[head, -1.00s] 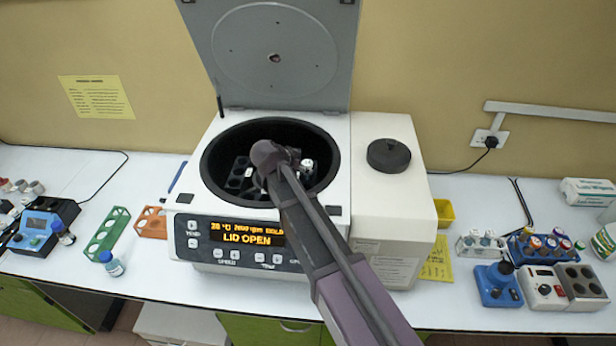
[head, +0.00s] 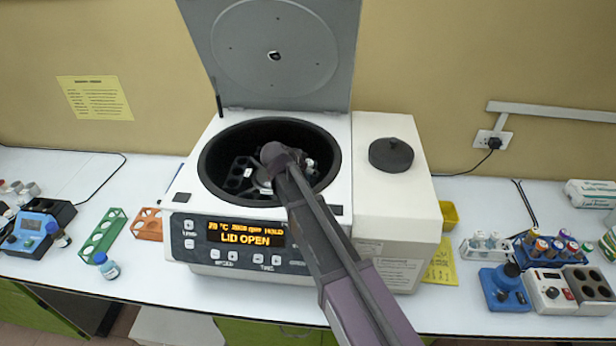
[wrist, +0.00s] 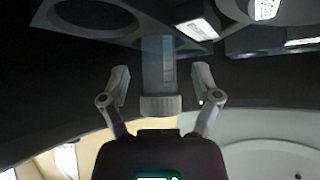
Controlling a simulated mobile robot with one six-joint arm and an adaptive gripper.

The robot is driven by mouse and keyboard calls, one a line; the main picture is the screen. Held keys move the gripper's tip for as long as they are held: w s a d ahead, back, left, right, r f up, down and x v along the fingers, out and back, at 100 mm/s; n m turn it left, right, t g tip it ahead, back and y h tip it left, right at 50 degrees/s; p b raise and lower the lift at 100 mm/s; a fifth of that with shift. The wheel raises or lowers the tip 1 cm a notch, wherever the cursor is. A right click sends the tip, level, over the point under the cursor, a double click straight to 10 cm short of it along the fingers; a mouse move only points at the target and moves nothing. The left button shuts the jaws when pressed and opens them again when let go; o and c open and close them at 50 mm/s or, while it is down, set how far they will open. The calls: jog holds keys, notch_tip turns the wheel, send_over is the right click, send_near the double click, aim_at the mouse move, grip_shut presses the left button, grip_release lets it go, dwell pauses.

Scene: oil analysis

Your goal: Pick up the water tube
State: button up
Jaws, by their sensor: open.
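A clear, pale bluish tube with a grey-white ribbed cap, apparently the water tube (wrist: 159,68), shows in the middle of the wrist view. It stands in a dark rotor holder. My gripper (wrist: 160,75) is open, with one finger on each side of the tube. There are visible gaps between the fingers and the tube. In the head view, my gripper is down inside the open centrifuge (head: 185,215) bowl. My wrist hides most of the fingers and the tube there.
The centrifuge lid (head: 275,50) is up behind the bowl, and the bowl rim (head: 205,160) surrounds my gripper. Other rotor holders lie close by. A blue rack (head: 550,255) with several capped tubes and a white rack (head: 485,245) stand on the right bench.

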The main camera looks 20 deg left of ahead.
jog(key=c, duration=1.1)
jog(key=shift+r, duration=0.1)
notch_tip(320, 180, up, 18)
jog(key=p, duration=1.8)
